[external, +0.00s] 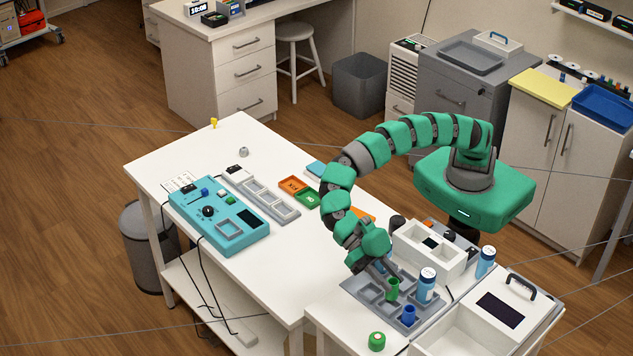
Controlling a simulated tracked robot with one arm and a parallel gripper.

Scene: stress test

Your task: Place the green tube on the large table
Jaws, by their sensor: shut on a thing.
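The green tube (393,291) is small and upright at the grey compartment tray (352,284), near the front right. My gripper (389,277) comes down from the upper left with its tips at the tube's top and is shut on it. Whether the tube's base touches the tray is too small to tell. The large table (290,262) is the long white one, left of the tray and of my arm.
A blue cup (408,315) and a blue bottle (427,288) stand close to the tube. Another bottle (486,262) is further right. A green-topped jar (377,341) stands in front. A teal console (220,217) occupies the large table's left side; its near right part is bare.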

